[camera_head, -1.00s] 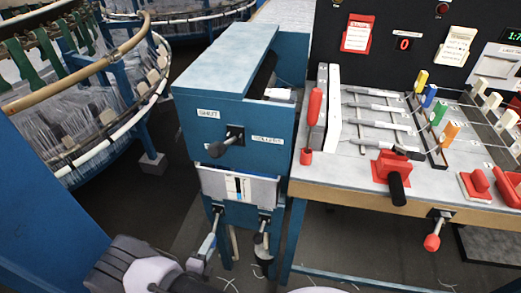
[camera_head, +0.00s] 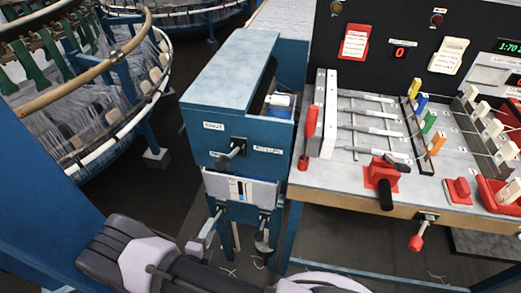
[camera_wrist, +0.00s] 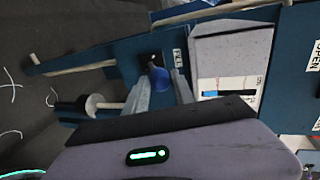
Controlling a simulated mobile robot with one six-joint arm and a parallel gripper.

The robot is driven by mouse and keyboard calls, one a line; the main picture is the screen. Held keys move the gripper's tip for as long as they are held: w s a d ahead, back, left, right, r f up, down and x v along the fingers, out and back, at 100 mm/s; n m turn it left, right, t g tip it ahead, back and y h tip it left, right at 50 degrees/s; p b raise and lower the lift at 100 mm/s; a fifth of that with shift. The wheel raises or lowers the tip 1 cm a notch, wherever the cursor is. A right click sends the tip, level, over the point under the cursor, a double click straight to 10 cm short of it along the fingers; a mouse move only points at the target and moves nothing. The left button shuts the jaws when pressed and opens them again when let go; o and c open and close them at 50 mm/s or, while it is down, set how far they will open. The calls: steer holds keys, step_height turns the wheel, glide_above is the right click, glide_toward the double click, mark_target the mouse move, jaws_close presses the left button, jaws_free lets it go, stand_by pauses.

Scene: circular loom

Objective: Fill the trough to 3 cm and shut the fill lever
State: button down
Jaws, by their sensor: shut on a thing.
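The blue trough unit (camera_head: 238,72) stands in the middle of the head view. On its front is a pale panel (camera_head: 262,192) with a level gauge (camera_head: 238,189); the gauge's blue strip (camera_wrist: 223,93) shows in the wrist view, its scale too small to read. Levers hang below the panel. My gripper (camera_head: 200,240) is at the left one in the head view.
Loom rings (camera_head: 75,80) fill the left. A black-knobbed handle (camera_head: 230,150) juts from the trough unit's front. Dark floor lies below.

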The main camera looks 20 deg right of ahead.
steer(key=c, duration=1)
jaws_free()
steer(key=shift+w, duration=0.1)
steer(key=s+a, duration=0.5)
steer(key=s, duration=0.1)
steer(key=shift+s, duration=0.2)
